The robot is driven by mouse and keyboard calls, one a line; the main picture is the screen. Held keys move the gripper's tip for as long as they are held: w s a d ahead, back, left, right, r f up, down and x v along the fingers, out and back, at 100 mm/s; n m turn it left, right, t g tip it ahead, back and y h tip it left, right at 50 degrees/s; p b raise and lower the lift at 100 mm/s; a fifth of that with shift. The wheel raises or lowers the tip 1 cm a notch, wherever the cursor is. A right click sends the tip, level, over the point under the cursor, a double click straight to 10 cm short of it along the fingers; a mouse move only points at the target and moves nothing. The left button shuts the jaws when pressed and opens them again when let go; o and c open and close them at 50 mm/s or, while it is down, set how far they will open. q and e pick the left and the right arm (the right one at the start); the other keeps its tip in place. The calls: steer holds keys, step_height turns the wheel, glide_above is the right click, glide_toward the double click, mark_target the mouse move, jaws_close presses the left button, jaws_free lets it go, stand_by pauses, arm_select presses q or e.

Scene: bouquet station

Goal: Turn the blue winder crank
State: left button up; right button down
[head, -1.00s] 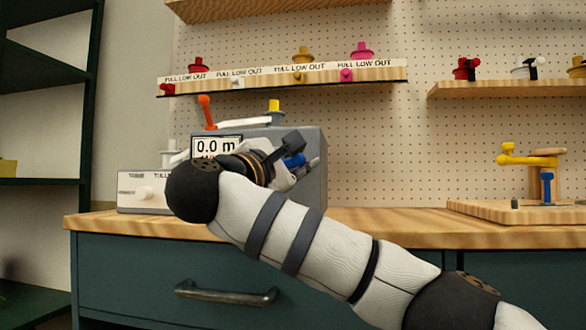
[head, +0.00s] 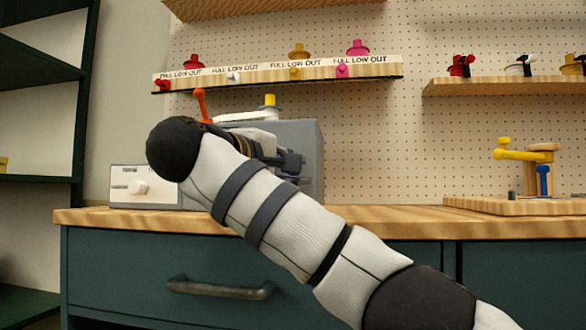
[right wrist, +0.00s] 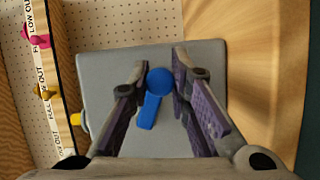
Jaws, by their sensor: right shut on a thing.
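The blue winder crank (right wrist: 155,97) sticks out from the side face of the grey winder box (head: 312,150). In the right wrist view its round knob lies between the two fingers of my right gripper (right wrist: 162,76), and its arm slants down toward the left. The gripper is shut on the crank. In the head view my right gripper (head: 290,164) is at the box's right part, and the crank is hidden behind it. My arm covers the box's display. My left gripper is not in view.
An orange lever (head: 201,104) and a yellow knob (head: 270,100) top the box. A white unit (head: 128,187) stands left of it. At right, a wooden board (head: 480,206) carries a yellow handle (head: 520,155). The worktop (head: 390,222) between is clear.

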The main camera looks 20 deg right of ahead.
steer(key=shift+f, duration=0.1)
stand_by(0.4)
steer(key=c, duration=1.5)
jaws_free()
steer(key=shift+o, duration=0.2)
steer(key=v, duration=1.2)
